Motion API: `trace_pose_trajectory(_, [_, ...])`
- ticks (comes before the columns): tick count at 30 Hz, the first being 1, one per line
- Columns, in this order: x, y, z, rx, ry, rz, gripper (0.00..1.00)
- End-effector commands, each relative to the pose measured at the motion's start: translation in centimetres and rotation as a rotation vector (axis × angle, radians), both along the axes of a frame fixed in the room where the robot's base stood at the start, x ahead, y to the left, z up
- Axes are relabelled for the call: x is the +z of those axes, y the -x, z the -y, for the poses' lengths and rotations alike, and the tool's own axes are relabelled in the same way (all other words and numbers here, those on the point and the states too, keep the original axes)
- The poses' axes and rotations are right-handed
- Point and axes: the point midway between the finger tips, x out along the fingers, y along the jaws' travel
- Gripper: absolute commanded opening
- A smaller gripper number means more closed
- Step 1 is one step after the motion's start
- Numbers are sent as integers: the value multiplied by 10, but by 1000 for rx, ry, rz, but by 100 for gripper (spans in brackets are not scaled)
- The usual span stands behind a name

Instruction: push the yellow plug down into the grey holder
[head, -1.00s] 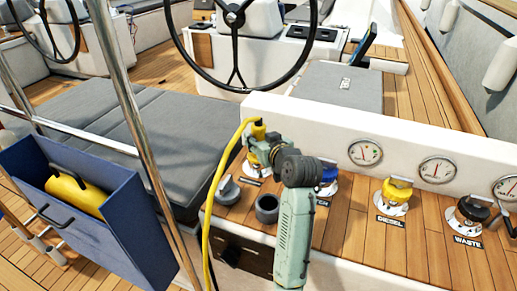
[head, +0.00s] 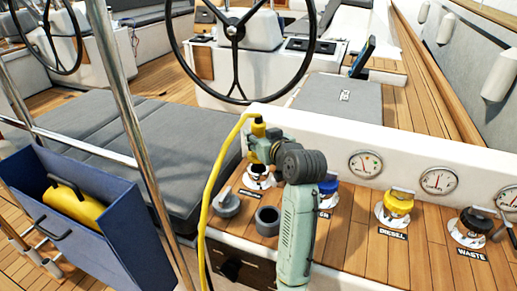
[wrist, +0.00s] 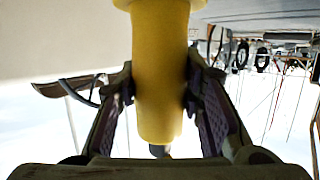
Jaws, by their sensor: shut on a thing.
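The yellow plug (head: 259,130) has a yellow cable looping down its left side in the head view. My gripper (head: 262,148) is shut on it and holds it above the wooden console. In the wrist view the plug (wrist: 158,75) stands between the two fingers (wrist: 158,95), which touch its sides. The grey holder (head: 267,221) is an open round cup on the console, nearer the camera than the plug and below it in the picture. The plug is apart from the holder. My arm hides part of the console right of the holder.
A grey cap fitting (head: 226,204) lies left of the holder. A black-capped filler (head: 258,177) is behind it, a blue one (head: 328,187) to the right, then the yellow diesel cap (head: 398,203) and the black waste cap (head: 472,222). A white wall with gauges (head: 365,164) stands behind.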

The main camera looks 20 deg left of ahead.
Motion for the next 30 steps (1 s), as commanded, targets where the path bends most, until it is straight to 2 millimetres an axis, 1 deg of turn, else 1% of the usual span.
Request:
trace_pose_trajectory(1, [11,0,0,-1,-2,7,0])
trace_pose_trajectory(6, [39,0,0,-1,0,7,0])
trace_pose_trajectory(18, [77,0,0,0,-1,2,0])
trace_pose_trajectory(23, [87,0,0,0,-1,2,0])
trace_pose_trajectory(30, [86,0,0,0,-1,2,0])
